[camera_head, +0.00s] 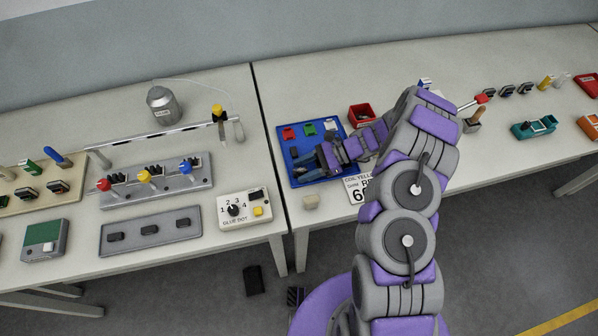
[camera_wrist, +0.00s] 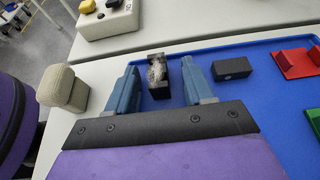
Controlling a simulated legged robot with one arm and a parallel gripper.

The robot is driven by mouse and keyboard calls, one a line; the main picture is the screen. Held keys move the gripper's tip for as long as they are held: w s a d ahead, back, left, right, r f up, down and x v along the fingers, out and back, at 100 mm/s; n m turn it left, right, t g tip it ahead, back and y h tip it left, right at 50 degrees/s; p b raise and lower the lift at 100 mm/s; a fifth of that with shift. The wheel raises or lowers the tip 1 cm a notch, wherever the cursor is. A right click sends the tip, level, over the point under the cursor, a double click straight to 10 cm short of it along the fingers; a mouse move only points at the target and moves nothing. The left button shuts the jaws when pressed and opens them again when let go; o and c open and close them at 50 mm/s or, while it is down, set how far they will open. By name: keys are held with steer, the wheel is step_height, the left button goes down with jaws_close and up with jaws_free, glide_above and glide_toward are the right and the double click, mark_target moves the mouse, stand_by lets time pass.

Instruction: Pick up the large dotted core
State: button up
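A black block with a pale speckled face (camera_wrist: 158,75), likely the dotted core, stands at the near-left side of the blue tray (camera_wrist: 225,50) in the wrist view. My gripper (camera_wrist: 158,68) is open, with one blue-grey finger on each side of this block and a visible gap to each. A second, plain black block (camera_wrist: 232,68) lies just right of the right finger; no dots show on it. In the head view my gripper (camera_head: 304,162) is low over the blue tray (camera_head: 322,178), and the blocks there are hidden or too small to tell.
The tray also holds a red piece (camera_head: 288,133), a green piece (camera_head: 309,129) and a white piece (camera_head: 330,125). A beige block (camera_head: 311,202) sits on the table before the tray.

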steer(key=shift+d, duration=0.25)
steer(key=c, duration=0.4)
steer(key=shift+a, duration=0.1)
jaws_close()
steer(key=shift+r, duration=0.1)
